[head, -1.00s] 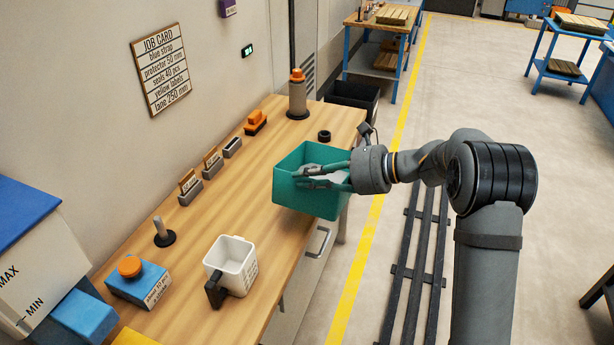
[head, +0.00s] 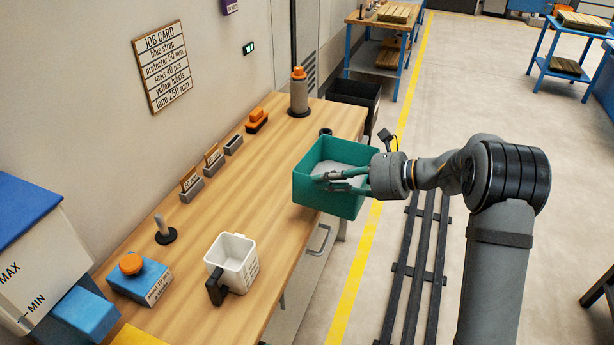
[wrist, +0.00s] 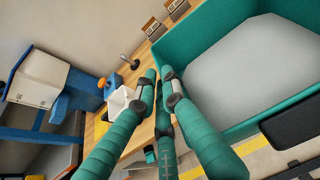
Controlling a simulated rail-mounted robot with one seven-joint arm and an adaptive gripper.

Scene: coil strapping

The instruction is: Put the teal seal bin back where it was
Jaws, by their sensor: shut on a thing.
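The teal seal bin (head: 328,200) is an open box with a pale grey content, near the right front edge of the wooden bench (head: 215,190). It seems raised and partly past the edge; the exact gap to the bench top cannot be told. My gripper (head: 325,182) reaches in from the right and is shut on the bin's wall. In the wrist view the bin (wrist: 205,30) fills the right side, and my gripper's fingers (wrist: 160,82) come together at its near wall.
A white jug (head: 232,262) and a blue box with an orange knob (head: 140,280) stand at the near end. Small grey holders (head: 212,163), an orange-topped cylinder (head: 298,92) and a dark ring (head: 325,132) stand further back. The bench's middle is clear.

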